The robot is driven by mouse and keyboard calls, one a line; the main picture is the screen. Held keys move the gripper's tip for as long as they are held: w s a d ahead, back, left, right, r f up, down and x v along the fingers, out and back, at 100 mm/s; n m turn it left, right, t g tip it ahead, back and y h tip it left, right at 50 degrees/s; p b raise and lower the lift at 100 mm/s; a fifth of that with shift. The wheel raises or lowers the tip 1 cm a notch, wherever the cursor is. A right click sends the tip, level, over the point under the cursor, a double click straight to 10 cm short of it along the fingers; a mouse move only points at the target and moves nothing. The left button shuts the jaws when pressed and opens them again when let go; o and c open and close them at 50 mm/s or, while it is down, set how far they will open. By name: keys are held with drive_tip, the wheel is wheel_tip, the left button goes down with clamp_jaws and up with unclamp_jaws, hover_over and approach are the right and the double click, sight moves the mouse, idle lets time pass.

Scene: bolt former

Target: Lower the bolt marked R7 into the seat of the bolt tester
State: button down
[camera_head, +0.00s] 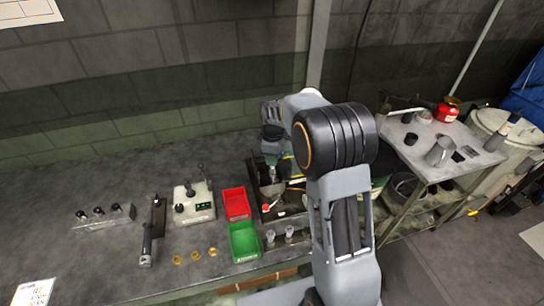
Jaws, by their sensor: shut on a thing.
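My gripper (271,158) points down over the cluttered tray area right of the red bin, near the wall. It is shut on a small greyish piece (272,173), seemingly the bolt; no R7 mark is legible. A pale box with a dark lever and a small green display (193,202), perhaps the bolt tester, stands on the bench to the left of the red bin. Its seat cannot be made out. My gripper is well to the right of this box and apart from it. My own arm hides part of the bench on the right.
A red bin (236,203) and a green bin (244,242) stand between box and tray. A dark-handled tool (148,245), a block with three black knobs (104,217) and three brass rings (195,256) lie left. Two pale upright pieces (289,233) stand at front.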

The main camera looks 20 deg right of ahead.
drive_tip(key=shift+f+b, duration=1.35)
drive_tip(key=shift+f, duration=0.7)
drive_tip(key=c, duration=0.8)
unclamp_jaws()
drive_tip(key=shift+c, duration=0.2)
drive_tip(key=shift+r, duration=0.1)
wheel_tip(320, 180, up, 14)
drive_tip(key=shift+f+b, duration=0.15)
drive_tip(key=shift+b, duration=0.25)
